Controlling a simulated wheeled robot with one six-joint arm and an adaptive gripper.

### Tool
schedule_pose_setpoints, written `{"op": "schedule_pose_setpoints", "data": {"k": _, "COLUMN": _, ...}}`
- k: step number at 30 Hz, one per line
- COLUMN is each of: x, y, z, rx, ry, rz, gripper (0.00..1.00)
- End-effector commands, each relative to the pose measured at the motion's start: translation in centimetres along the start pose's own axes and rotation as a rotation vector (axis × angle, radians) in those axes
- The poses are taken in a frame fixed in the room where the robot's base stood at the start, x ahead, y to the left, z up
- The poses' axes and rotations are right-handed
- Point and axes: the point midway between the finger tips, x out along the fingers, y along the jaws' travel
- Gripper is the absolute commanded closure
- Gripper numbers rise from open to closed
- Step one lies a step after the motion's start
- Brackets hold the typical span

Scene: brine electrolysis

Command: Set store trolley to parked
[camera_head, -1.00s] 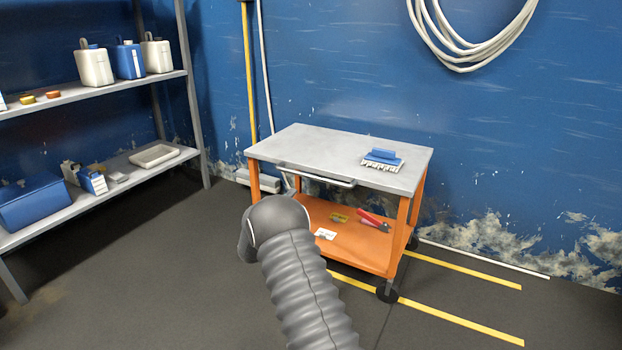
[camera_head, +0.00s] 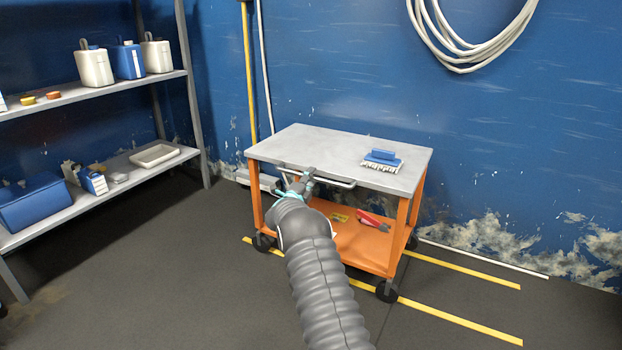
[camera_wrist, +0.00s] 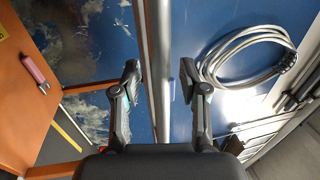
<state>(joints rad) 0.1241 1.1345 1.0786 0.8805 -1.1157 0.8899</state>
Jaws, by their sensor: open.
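The store trolley has a grey top (camera_head: 320,150), an orange frame and an orange lower shelf (camera_head: 365,245). It stands on dark wheels near the blue wall. Its metal handle bar (camera_head: 338,183) runs along the top's near edge. My gripper (camera_head: 297,182) is at the left part of this bar. In the wrist view, the handle bar (camera_wrist: 157,60) runs between the two open fingers of my gripper (camera_wrist: 159,82), with gaps visible on both sides. Part of the trolley's near side is hidden behind my arm.
Yellow floor lines (camera_head: 460,322) extend under and right of the trolley; the floor between them at right is clear. A blue brush-like item (camera_head: 381,156) sits on top, and a red-handled tool (camera_head: 374,221) on the shelf. Metal shelving (camera_head: 100,92) stands left.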

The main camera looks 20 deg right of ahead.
Motion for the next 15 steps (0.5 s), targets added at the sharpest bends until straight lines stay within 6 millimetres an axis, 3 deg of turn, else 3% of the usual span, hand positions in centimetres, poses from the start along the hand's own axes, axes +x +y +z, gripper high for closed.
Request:
{"op": "schedule_pose_setpoints", "data": {"k": 8, "x": 0.12, "y": -0.04, "z": 0.00, "rx": 0.000, "ry": 0.000, "rz": -0.001, "gripper": 0.57}}
{"op": "schedule_pose_setpoints", "data": {"k": 13, "x": 0.10, "y": -0.05, "z": 0.01, "rx": 0.000, "ry": 0.000, "rz": 0.000, "gripper": 0.97}}
{"op": "schedule_pose_setpoints", "data": {"k": 15, "x": 0.10, "y": -0.04, "z": 0.01, "rx": 0.000, "ry": 0.000, "rz": 0.000, "gripper": 1.00}}
